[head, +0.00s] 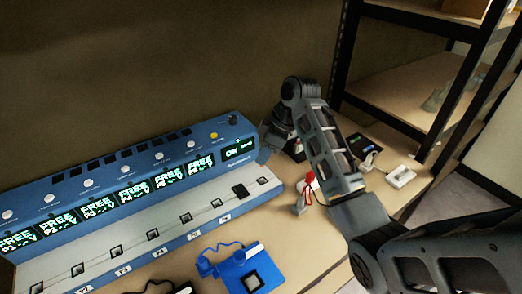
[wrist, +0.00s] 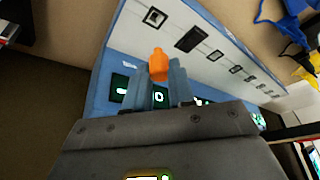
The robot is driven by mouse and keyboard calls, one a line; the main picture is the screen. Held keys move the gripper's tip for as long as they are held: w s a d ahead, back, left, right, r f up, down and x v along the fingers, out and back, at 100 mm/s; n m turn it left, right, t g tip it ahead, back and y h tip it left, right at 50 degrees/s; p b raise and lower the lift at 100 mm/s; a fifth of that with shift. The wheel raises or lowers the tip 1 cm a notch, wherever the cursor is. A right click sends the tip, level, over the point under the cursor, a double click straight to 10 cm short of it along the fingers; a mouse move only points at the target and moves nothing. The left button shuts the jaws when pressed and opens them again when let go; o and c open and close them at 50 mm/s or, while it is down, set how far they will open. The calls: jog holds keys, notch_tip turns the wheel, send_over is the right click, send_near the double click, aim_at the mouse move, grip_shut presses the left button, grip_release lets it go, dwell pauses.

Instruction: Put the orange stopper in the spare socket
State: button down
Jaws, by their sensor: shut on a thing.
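My gripper (wrist: 160,88) is shut on the orange stopper (wrist: 158,64), which stands out between the two blue-grey fingertips in the wrist view. The stopper is not clear there. A row of square sockets runs along the pale front ledge. The end socket (head: 263,181) also shows in the wrist view (wrist: 155,17), beyond a dark rectangular pad (head: 241,191). No label marks which socket is the spare. The stopper appears apart from the ledge.
A blue block with a dark square (head: 252,281) and a blue cord lies in front of the dryer. A red-and-white item (head: 308,185) and a white device (head: 400,177) lie to the right. A black-framed shelf (head: 420,80) stands behind them.

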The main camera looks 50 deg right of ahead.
jog(key=shift+f+b, duration=2.6)
jog(key=shift+f, duration=0.15)
jog(key=shift+p, duration=1.3)
jog(key=shift+s+f+b, duration=0.1)
jog(key=shift+f+b, duration=0.5)
jog(key=shift+f, duration=0.55)
dwell(0.6)
jog(key=c, duration=0.9)
grip_release()
